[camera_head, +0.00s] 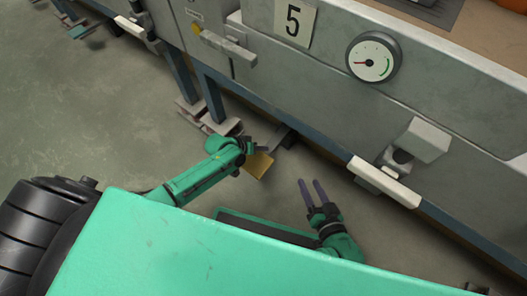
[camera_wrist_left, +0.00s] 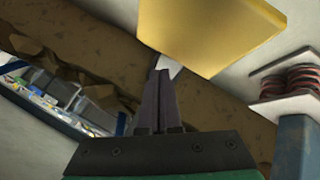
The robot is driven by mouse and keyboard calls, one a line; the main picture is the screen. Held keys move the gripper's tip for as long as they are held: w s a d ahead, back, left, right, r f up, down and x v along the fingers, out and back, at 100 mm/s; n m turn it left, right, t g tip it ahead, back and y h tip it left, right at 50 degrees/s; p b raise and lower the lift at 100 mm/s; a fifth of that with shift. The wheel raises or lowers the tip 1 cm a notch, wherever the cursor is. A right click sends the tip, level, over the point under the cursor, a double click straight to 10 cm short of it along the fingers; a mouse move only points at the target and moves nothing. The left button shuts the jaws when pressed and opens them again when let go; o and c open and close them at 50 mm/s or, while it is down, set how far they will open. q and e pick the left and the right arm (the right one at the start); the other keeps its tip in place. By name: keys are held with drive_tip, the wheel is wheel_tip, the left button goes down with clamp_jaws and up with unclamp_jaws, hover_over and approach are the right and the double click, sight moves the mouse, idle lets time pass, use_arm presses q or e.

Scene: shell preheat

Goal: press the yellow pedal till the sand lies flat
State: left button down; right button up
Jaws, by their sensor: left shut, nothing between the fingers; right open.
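The yellow pedal (camera_head: 259,166) sits low near the floor, below the grey machine, and fills the upper middle of the left wrist view (camera_wrist_left: 210,30). My left gripper (camera_head: 266,150) is shut and empty, right beside the pedal in the head view. In the left wrist view its closed fingertips (camera_wrist_left: 161,73) point toward the pedal's lower edge; I cannot tell whether they touch it. My right gripper (camera_head: 310,182) is open and empty, above the floor to the right. I cannot make out the sand with certainty.
The grey machine (camera_head: 330,75) carries a round dial (camera_head: 374,57) and a "5" plate (camera_head: 295,20). A white handle (camera_head: 385,182) juts out at right. A red spring (camera_wrist_left: 290,82) stands beside the pedal. The floor at left (camera_head: 80,130) is mostly clear.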

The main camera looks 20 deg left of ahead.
idle(0.3)
use_arm(q)
drive_tip(key=shift+f, duration=0.4)
